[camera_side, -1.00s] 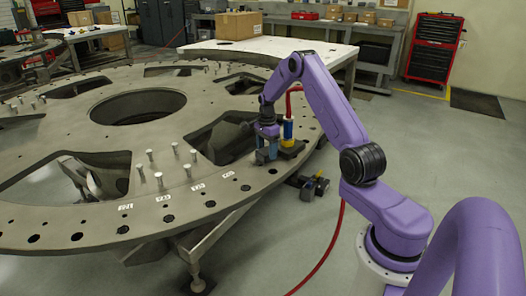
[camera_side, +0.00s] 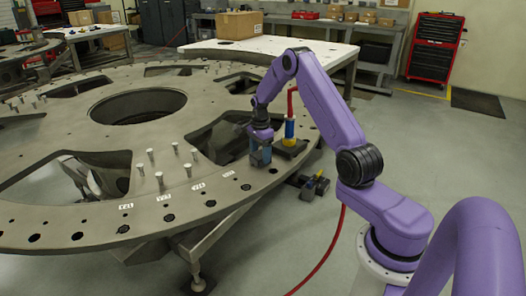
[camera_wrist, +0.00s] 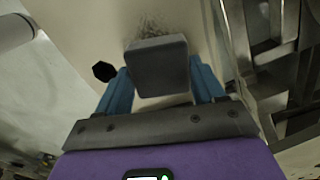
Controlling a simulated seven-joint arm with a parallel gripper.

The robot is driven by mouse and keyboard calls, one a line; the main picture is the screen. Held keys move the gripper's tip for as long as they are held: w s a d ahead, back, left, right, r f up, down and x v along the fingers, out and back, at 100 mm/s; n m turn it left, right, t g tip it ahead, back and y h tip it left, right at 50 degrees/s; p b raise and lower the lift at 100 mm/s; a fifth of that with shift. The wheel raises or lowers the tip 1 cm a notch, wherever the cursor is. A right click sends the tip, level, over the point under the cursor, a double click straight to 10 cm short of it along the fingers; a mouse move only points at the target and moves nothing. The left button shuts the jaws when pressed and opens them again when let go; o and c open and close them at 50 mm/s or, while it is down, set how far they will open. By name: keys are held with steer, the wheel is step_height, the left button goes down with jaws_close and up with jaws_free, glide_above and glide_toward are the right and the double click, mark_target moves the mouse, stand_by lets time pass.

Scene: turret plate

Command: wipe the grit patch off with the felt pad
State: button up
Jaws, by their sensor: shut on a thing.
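My gripper (camera_wrist: 160,84) has its blue fingers on both sides of the felt pad (camera_wrist: 158,66), a dark grey block, and is shut on it. In the side view my gripper (camera_side: 260,153) points down at the turret plate's rim, right of the row of labels. A faint dark speckled smudge, which looks like the grit patch (camera_wrist: 150,22), shows on the plate just beyond the pad in the wrist view. The pad hides part of the surface there. I cannot tell whether the pad touches the plate.
The turret plate (camera_side: 75,222) has large cutouts and rim holes; a dark hole (camera_wrist: 104,71) lies left of the pad. Upright pins (camera_side: 159,181) stand to the left. A blue and yellow bottle-like item (camera_side: 289,131) with a red hose stands just right of my gripper.

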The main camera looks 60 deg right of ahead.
steer(key=shift+w+a+r, duration=0.1)
steer(key=shift+w+a, duration=0.1)
steer(key=shift+a, duration=1.3)
steer(key=shift+w+a, duration=0.15)
steer(key=shift+a, duration=1.35)
step_height(320, 180, up, 6)
step_height(320, 180, up, 3)
steer(key=shift+d+r, duration=0.1)
